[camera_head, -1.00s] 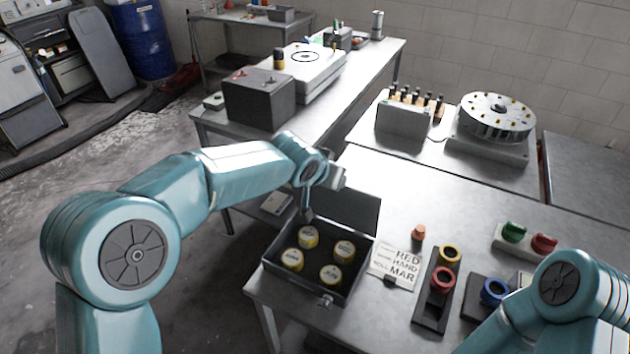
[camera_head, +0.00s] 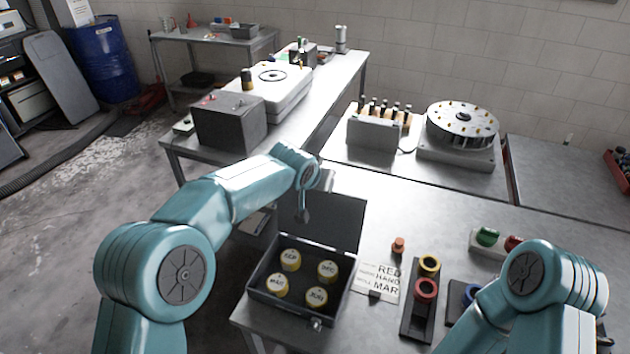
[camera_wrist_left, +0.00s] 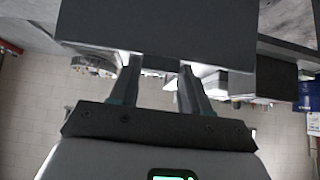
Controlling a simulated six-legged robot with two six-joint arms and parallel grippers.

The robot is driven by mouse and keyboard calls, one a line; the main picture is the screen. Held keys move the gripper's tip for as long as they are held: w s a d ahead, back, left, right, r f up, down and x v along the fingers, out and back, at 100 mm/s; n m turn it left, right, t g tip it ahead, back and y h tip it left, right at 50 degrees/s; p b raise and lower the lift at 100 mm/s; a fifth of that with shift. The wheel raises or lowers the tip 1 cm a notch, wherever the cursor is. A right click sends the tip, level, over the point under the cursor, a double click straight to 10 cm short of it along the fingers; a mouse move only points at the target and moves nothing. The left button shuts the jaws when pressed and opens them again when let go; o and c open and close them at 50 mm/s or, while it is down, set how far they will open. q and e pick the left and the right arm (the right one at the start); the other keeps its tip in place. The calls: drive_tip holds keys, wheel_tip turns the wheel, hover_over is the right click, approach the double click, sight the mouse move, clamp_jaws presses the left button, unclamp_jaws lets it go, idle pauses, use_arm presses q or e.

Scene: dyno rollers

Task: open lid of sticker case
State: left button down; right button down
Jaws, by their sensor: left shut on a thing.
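The sticker case (camera_head: 262,298) is a dark open box on the front table, holding several round yellow-and-white stickers or tins (camera_head: 291,260). Its lid (camera_head: 338,222) stands raised at the back edge, so the inside shows. My left gripper (camera_head: 303,215) comes down at the lid's left side and is shut on the lid. In the left wrist view, my two fingers (camera_wrist_left: 157,85) reach up to a dark flat panel (camera_wrist_left: 157,28), which looks like the lid; their tips are hidden by it. A small latch (camera_head: 316,324) shows on the case's front. My right gripper is out of view.
Right of the case lie a printed card (camera_head: 379,279), an orange piece (camera_head: 398,245) and a dark stand with yellow and red rings (camera_head: 427,289). My right arm covers the lower right. A rotary drum (camera_head: 462,125) and a bottle rack (camera_head: 379,128) stand behind.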

use_arm(q)
drive_tip(key=shift+w+d+r, duration=0.1)
drive_tip(key=shift+w+r, duration=0.2)
drive_tip(key=shift+r, duration=0.1)
drive_tip(key=c, duration=0.8)
unclamp_jaws()
drive_tip(key=shift+o, duration=1.4)
drive_tip(key=shift+s+f, duration=0.15)
drive_tip(key=b+v, duration=0.4)
drive_tip(key=v, duration=1.2)
drive_tip(key=shift+s+b, duration=0.15)
drive_tip(key=shift+b, duration=0.15)
drive_tip(key=shift+s, duration=0.1)
